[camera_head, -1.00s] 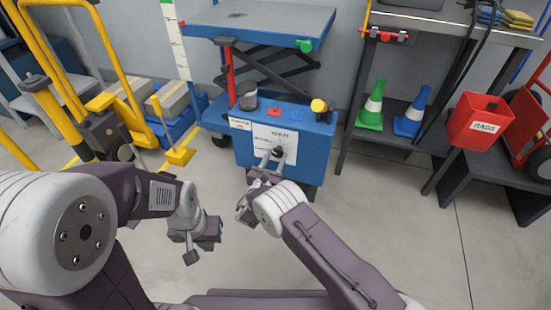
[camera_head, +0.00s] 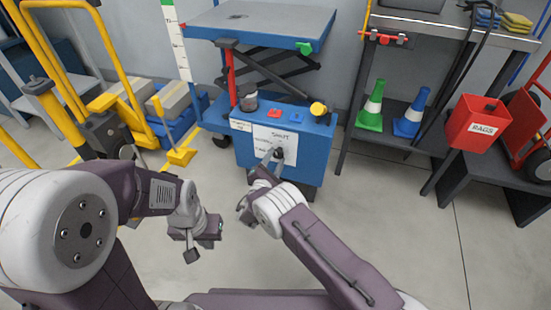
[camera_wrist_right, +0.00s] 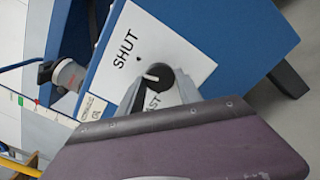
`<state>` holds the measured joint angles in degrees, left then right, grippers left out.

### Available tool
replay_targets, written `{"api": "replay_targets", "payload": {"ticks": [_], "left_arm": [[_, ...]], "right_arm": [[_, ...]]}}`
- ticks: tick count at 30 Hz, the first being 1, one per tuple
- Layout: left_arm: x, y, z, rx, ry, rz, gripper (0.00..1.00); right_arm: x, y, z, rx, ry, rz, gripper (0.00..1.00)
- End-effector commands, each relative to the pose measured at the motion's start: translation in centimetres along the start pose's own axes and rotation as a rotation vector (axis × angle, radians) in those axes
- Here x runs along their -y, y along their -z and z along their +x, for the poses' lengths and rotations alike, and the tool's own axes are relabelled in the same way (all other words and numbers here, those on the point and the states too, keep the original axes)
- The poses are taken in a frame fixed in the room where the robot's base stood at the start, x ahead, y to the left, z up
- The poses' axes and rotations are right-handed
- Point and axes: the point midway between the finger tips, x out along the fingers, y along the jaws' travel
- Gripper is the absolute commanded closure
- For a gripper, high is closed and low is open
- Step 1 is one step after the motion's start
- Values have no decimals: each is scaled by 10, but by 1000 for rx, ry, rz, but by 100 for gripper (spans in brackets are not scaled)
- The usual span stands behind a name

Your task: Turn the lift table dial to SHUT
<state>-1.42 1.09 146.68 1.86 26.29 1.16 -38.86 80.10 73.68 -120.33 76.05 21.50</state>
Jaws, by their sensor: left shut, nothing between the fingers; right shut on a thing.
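The dial (camera_head: 279,153) is a black knob on a white label plate (camera_head: 290,133) on the front of the blue lift table. In the right wrist view the dial (camera_wrist_right: 160,76) has a white pointer mark aimed left in the picture, a little below the word SHUT (camera_wrist_right: 123,50). Part of the word FAST shows below the knob. My right gripper (camera_head: 273,156) is shut on the dial; its fingers cover part of the plate. My left gripper (camera_head: 207,240) is shut and empty, well apart from the table, above the floor at lower left.
The lift table (camera_head: 245,155) carries a red and a blue button and a yellow knob (camera_head: 318,108) on top. A yellow pallet truck (camera_head: 110,130) stands left. Shelving with green and blue cones (camera_head: 371,108) and a red RAGS bin (camera_head: 474,124) stand right.

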Motion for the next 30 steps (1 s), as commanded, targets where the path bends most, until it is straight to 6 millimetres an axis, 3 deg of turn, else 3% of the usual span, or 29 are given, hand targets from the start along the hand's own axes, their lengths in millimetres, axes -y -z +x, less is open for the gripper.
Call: {"api": "replay_targets", "payload": {"ticks": [12,30], "left_arm": [[0,0,-4,0,0,0,100],[0,0,-5,0,0,0,100]], "right_arm": [[0,1,-1,-3,0,235,99],[0,1,-1,-4,0,297,99]]}}
